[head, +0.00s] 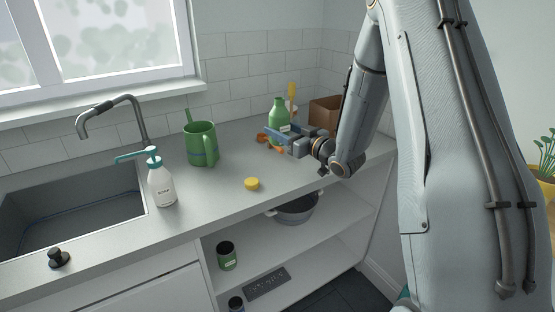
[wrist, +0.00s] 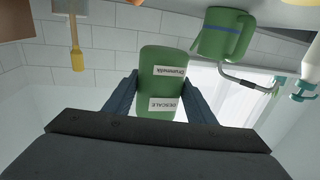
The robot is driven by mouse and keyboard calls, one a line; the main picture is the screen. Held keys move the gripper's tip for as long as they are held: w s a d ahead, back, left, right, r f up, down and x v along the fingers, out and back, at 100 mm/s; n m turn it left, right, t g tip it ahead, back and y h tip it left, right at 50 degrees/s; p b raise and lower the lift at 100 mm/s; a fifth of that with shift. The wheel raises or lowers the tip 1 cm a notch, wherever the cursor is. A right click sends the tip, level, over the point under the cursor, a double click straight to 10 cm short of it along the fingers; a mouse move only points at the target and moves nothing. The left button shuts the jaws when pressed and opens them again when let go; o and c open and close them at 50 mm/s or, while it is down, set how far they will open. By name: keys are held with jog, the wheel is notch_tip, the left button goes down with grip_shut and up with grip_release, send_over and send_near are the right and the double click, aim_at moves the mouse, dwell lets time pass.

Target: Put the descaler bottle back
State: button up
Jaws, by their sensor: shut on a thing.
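The green descaler bottle (head: 278,110) is at the back of the counter in the head view, roughly upright. In the wrist view the bottle (wrist: 164,88) fills the middle, with two white labels, one reading DESCALE. My gripper (head: 276,136) is shut on the bottle, with one blue-grey finger on each side of it in the wrist view (wrist: 160,98). The fingers hide part of its lower body in the head view. I cannot tell whether its base touches the counter.
A green watering can (head: 201,145) and a white soap bottle (head: 161,185) stand left, beside the sink (head: 75,215). A yellow disc (head: 252,183) lies near the counter's front. A brown box (head: 325,112) is behind my gripper. Shelves below hold a green jar (head: 227,256) and grey pot (head: 297,208).

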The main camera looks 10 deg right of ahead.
jog(key=shift+f+p, duration=1.15)
jog(key=shift+f, duration=3.6)
jog(key=shift+f, duration=0.15)
jog(key=o, duration=1.3)
jog(key=shift+r, duration=0.2)
jog(key=b+v, duration=0.3)
jog(key=v, duration=0.9)
